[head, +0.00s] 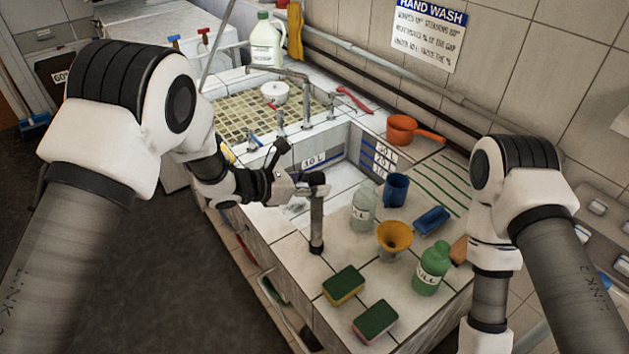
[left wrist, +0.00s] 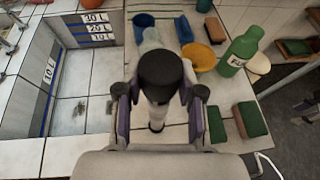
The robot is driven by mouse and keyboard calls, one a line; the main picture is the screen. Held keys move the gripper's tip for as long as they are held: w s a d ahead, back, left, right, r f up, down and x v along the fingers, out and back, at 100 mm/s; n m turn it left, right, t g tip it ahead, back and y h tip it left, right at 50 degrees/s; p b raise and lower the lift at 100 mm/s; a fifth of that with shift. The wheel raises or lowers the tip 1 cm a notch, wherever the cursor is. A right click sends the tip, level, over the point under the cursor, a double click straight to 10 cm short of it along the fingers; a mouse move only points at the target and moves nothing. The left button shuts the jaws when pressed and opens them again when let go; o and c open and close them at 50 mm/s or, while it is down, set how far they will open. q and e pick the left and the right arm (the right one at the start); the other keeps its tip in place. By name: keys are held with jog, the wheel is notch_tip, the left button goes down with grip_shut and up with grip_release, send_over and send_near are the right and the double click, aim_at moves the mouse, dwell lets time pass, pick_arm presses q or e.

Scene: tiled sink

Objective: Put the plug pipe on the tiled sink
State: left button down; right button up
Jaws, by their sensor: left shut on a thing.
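The plug pipe (head: 316,222) is a grey tube with dark ends. It is upright over the white tiled counter of the sink (head: 283,222), near its front edge. My left gripper (head: 315,186) is shut around its upper part. In the left wrist view the pipe's black top (left wrist: 160,70) sits between both fingers, and its lower end is over the tiles. I cannot tell whether the lower end touches them. My right arm comes down at the right; its gripper is out of the head view.
A clear bottle (head: 363,207), blue cup (head: 395,190), yellow funnel (head: 394,236), green bottle (head: 431,269) and two sponges (head: 343,285) (head: 375,322) stand right of the pipe. The sunken basin (head: 338,170) lies behind it. Bare tiles lie around the pipe's lower end.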

pick_arm(q)
jog(key=shift+f+b, duration=0.15)
jog(key=shift+b, duration=0.15)
jog(key=c, duration=0.7)
grip_release()
